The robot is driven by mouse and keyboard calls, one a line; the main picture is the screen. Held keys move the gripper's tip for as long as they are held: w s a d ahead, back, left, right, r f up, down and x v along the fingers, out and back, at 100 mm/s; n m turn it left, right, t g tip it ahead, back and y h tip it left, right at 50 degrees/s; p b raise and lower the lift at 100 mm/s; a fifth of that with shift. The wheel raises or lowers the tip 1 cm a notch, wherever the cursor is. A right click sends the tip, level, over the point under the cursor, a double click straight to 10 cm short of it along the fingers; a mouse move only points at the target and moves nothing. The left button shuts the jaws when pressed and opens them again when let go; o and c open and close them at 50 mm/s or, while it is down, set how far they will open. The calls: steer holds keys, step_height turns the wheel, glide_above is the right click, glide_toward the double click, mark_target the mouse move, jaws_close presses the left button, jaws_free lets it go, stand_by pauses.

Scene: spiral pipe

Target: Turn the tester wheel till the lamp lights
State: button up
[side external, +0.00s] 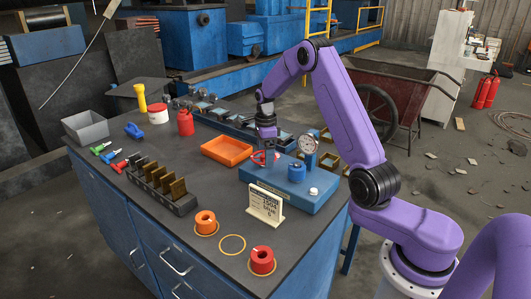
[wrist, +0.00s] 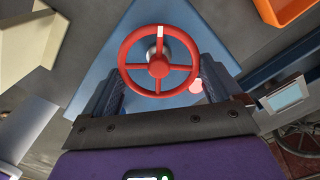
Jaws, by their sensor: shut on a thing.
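The red tester wheel (wrist: 159,94) has spokes and a white mark on its rim at the top of the wrist view. It also shows in the side view (side external: 262,157) on the blue tester base (side external: 290,190). My gripper (side external: 265,143) is over the wheel, pointing down, shut on it. In the wrist view its fingers (wrist: 160,84) lie on either side of the wheel. A round gauge (side external: 308,144) and a blue cylinder (side external: 296,171) stand on the base. A small white dome (side external: 313,191), possibly the lamp, shows no clear glow.
An orange tray (side external: 227,151) is left of the tester. A printed card (side external: 265,204) stands in front of it. A slotted rack (side external: 162,187) and orange and red rings (side external: 205,222) are on the bench.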

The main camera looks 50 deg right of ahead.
steer(key=o, duration=0.7)
step_height(320, 180, up, 18)
steer(key=shift+f, duration=0.2)
stand_by(0.5)
